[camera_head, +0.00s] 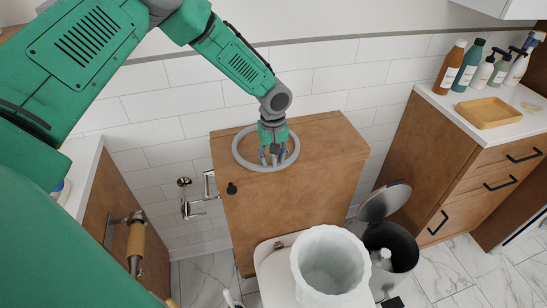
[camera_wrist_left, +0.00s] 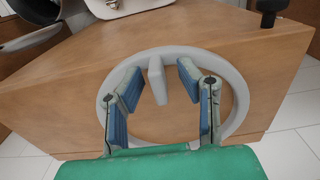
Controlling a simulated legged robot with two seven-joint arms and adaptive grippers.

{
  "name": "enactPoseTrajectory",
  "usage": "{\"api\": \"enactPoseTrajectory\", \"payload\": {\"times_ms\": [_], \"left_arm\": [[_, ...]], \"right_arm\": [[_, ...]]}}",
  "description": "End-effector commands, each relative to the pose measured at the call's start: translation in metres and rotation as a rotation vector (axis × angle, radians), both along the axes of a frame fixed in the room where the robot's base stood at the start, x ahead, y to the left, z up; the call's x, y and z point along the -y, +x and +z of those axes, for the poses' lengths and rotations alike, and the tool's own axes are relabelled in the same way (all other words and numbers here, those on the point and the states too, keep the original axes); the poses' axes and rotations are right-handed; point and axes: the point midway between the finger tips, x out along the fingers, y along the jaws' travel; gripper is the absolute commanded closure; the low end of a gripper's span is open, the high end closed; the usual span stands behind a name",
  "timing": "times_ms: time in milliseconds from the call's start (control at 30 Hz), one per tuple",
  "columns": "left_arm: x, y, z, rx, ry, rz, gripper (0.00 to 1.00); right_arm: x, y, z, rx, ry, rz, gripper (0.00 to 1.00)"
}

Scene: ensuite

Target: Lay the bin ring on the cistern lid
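The bin ring (camera_head: 239,152) is a flat light-grey hoop on the wooden top of the cistern (camera_head: 325,134), toward its left end and close to its front edge. It appears to lie flat. In the left wrist view the ring (camera_wrist_left: 232,84) has a short grey tab (camera_wrist_left: 157,82) pointing inward. My left gripper (camera_head: 274,158) is over the ring from above. In the left wrist view its blue-padded fingers (camera_wrist_left: 155,90) are spread on either side of the tab, with gaps visible. The near part of the ring is hidden by the gripper. My right gripper is not in view.
A white bin liner (camera_head: 330,262) stands in front of the cistern. A dark bin (camera_head: 396,246) with its lid raised is beside it. A counter at right holds several bottles (camera_head: 465,66) and a yellow tray (camera_head: 487,113). A paper holder (camera_head: 136,240) is at left.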

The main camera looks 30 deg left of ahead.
Motion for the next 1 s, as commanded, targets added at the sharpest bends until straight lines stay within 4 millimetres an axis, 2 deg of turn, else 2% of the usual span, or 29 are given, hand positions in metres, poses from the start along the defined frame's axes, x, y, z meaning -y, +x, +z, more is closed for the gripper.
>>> {"api": "enactPoseTrajectory", "payload": {"times_ms": [167,400,600,867,933,1000], "left_arm": [[0.0,0.001,0.02,0.003,0.001,-0.001,0.68],[0.0,0.001,0.072,0.004,0.002,0.0,0.68],[0.0,0.001,0.106,0.003,0.001,-0.001,0.68],[0.0,0.0,0.12,-0.001,0.001,0.0,0.68],[0.002,-0.002,0.117,-0.003,-0.002,-0.008,0.68],[0.011,-0.009,0.105,-0.01,-0.019,-0.042,0.68]], "right_arm": [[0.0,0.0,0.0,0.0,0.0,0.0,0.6],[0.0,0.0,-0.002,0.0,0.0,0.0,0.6],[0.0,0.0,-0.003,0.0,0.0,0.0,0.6],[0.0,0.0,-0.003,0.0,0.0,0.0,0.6],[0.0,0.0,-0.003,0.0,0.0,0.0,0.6],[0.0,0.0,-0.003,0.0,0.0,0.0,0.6]]}}
